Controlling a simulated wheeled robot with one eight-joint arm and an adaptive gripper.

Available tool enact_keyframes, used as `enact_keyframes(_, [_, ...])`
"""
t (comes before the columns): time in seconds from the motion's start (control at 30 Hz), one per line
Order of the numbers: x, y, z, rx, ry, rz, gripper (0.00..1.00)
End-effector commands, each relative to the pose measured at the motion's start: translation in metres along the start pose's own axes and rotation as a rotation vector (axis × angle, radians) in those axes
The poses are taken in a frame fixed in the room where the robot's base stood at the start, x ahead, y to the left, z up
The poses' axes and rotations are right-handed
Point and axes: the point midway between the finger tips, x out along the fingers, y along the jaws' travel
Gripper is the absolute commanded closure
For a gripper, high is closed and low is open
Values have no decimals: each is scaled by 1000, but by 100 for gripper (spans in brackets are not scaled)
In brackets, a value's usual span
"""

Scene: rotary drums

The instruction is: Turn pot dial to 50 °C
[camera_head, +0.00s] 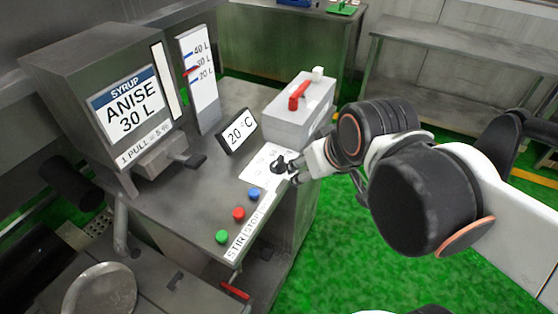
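The pot dial is a small black knob (278,167) on a white scale plate (258,178) at the right part of the steel worktop. The temperature display (238,131) behind it reads 20 °C. My gripper (287,171) reaches in from the right, with its dark fingertips at the dial. The fingers and knob overlap, so I cannot tell whether they touch or how far the fingers are apart. The dial's pointer and the scale marks are too small or covered to read.
A grey box with a red lever (299,95) stands behind my gripper. Green, red and blue buttons (238,214) line the front edge. The syrup dispenser (110,95) and a level gauge (199,80) stand left. Green floor (345,245) is open at right.

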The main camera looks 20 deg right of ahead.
Motion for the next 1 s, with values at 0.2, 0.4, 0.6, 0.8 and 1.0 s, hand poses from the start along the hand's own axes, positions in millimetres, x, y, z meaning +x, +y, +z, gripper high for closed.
enact_keyframes(0.2, [19, 5, -40, -135, -66, -50, 28])
enact_keyframes(0.4, [48, 10, -68, -267, -114, -115, 28])
enact_keyframes(0.6, [81, 22, -94, -386, -152, -186, 28])
enact_keyframes(0.8, [119, 36, -112, -502, -172, -266, 28])
enact_keyframes(1.0, [152, 46, -119, -592, -177, -331, 28])
